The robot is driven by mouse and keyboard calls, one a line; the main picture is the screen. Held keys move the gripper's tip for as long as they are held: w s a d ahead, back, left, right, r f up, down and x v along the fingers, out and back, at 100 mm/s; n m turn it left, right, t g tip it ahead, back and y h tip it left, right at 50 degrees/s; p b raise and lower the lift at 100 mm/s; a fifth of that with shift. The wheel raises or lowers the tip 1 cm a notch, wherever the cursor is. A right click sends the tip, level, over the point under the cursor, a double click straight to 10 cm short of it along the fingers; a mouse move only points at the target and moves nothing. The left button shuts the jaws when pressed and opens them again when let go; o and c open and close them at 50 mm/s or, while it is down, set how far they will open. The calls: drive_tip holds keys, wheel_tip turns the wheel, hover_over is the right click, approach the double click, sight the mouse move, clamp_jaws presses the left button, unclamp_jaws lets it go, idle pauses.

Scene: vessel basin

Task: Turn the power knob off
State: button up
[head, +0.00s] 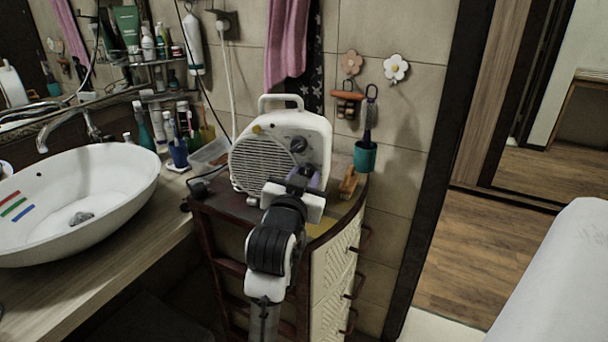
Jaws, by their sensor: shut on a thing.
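A white fan heater (266,158) with a round front grille and a top handle stands upright on the cabinet. A dark knob (298,144) shows on the right part of its front, above my gripper. My gripper (305,176) is at the heater's lower right front, just below that knob. It is shut on a part there, seemingly a lower knob, which the fingers and wrist mostly hide. I cannot read any knob markings or tell the setting.
The dark wooden cabinet (326,232) carries the heater, a wooden brush (348,184) and a teal cup (365,156) at right. A white basin (75,200) and a blue cup (178,152) are at left. Open floor (470,265) lies at right.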

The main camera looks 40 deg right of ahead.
idle(0.5)
drive_tip(key=o, duration=1)
